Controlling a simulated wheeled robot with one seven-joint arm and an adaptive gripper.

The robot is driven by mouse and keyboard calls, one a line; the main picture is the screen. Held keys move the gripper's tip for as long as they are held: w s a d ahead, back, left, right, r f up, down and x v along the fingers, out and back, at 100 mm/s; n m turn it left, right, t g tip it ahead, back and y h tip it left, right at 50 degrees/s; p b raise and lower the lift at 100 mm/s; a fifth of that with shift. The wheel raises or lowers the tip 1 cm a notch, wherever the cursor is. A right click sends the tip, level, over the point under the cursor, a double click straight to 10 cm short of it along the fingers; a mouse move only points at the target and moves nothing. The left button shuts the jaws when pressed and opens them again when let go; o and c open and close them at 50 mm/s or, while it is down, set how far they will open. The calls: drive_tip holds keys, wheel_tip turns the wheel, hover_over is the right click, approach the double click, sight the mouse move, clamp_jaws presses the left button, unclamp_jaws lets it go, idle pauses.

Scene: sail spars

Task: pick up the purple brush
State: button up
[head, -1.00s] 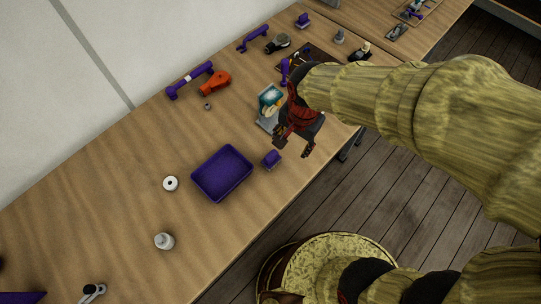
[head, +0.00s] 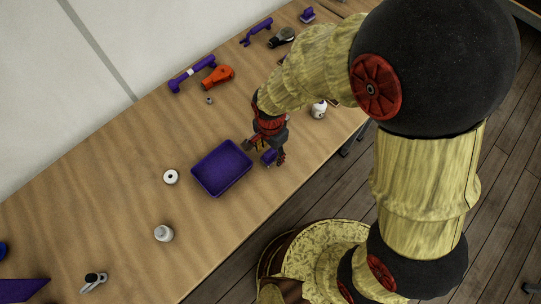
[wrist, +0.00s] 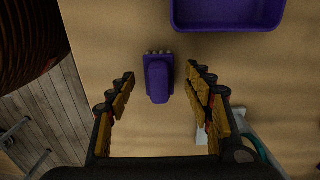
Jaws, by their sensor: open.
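The purple brush (wrist: 158,80) lies on the wooden table in the wrist view, its bristle end toward the purple tray. It sits between and a little beyond the fingertips of my gripper (wrist: 162,75), which is open and empty. In the head view the brush (head: 269,157) shows as a small purple patch just right of the tray, partly hidden by my gripper (head: 265,150). I cannot tell how high the fingers are above the table.
A purple tray (head: 222,168) is close to the brush on its left. The table's front edge is near the brush. The table left of the tray is mostly clear.

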drive_tip(key=shift+f, duration=0.45)
drive_tip(key=shift+c, duration=0.7)
drive_tip(key=c, duration=1.1)
drive_tip(key=shift+c, duration=0.2)
